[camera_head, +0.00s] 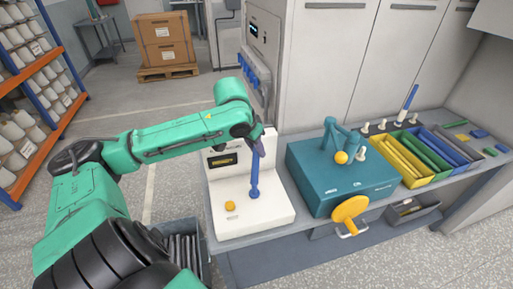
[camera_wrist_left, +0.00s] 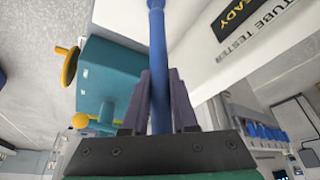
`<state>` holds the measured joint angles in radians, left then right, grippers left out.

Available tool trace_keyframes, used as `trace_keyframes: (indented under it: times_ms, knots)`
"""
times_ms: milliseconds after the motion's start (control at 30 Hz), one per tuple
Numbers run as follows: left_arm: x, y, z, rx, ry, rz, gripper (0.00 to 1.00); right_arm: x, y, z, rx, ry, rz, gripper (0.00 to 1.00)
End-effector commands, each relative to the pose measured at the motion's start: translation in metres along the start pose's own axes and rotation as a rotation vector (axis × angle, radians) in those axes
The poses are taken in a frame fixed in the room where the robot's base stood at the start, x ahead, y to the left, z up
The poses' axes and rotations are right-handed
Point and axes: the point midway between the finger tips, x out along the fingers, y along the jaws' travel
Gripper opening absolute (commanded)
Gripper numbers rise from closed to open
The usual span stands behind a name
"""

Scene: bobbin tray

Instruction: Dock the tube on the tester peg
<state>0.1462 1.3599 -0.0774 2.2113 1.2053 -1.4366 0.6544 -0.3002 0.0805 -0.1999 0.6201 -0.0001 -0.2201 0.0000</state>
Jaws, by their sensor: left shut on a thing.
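My left gripper (camera_head: 258,145) is above the white tube tester (camera_head: 270,212) in the head view. In the left wrist view its dark fingers (camera_wrist_left: 160,78) are shut on the blue tube (camera_wrist_left: 158,45). The tube (camera_head: 254,172) hangs nearly upright, its lower part over the tester's top. A wider blue part (camera_head: 254,193) is at its lower end, close to the tester surface. The peg itself is not distinct, and I cannot tell whether the tube is around it. The tester's display (camera_wrist_left: 240,12) reads READY. My right gripper is not in view.
A teal machine (camera_head: 335,178) with a yellow handwheel (camera_head: 349,209) stands right of the tester. Beyond it are bins of yellow, green and blue tubes (camera_head: 402,158) and several pegs, one bearing a blue tube (camera_head: 408,100). A grey bin (camera_head: 183,236) stands left of the bench.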

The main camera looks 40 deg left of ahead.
Motion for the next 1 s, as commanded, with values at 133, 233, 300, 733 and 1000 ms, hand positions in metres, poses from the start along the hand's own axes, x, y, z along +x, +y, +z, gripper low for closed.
trace_keyframes:
  times_ms: [133,233,300,733,1000]
  knots:
    - [-0.001,0.0,-0.001,0.0,0.0,0.0,0.0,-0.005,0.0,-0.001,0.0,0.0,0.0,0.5]
    - [-0.001,0.0,-0.001,0.0,0.0,0.0,0.0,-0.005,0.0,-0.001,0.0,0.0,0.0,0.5]
    - [0.0,0.0,0.0,0.0,0.0,0.0,0.0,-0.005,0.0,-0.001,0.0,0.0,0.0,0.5]
    - [0.005,0.0,0.002,0.0,-0.001,0.0,0.0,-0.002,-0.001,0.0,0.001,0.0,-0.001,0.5]
    - [0.01,0.0,0.004,0.0,-0.001,0.0,0.0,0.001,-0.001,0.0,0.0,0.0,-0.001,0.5]
